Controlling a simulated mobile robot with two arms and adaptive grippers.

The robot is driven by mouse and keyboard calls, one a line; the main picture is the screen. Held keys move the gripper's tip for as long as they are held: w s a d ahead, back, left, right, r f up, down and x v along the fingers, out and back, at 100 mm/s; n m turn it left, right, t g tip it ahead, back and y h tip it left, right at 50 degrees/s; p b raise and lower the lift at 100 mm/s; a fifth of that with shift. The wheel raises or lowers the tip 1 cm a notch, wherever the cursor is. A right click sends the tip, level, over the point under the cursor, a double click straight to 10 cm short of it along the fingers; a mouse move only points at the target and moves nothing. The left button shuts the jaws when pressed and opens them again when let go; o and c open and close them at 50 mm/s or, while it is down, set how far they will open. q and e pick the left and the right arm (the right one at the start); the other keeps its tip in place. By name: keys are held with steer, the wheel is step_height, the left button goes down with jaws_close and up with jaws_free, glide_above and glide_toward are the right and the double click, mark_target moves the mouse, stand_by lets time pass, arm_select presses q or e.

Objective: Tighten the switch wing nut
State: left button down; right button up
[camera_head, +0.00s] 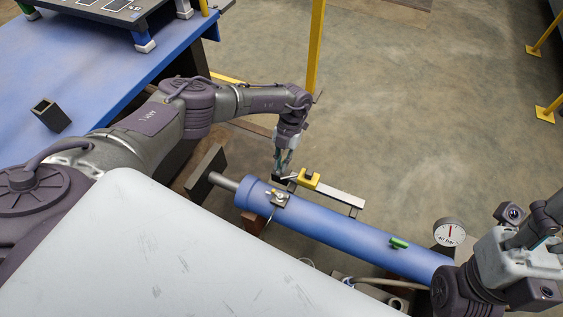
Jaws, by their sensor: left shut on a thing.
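A blue cylinder (335,229) lies slanting from the middle to the lower right. Beside it, a yellow switch block (308,180) with a dark top sits on a pale flat bar (338,196). My left gripper (282,168) points down at the left end of this block. It is shut on a small part there, which I take to be the switch wing nut; the fingers mostly hide it.
A round white gauge (450,232) stands by the cylinder's right end, near my right arm. A blue table (70,75) fills the upper left, and a yellow post (316,45) stands behind. Open floor (430,110) lies beyond.

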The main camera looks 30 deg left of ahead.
arm_select(q)
steer(key=c, duration=1.2)
jaws_free()
steer(key=v, duration=1.2)
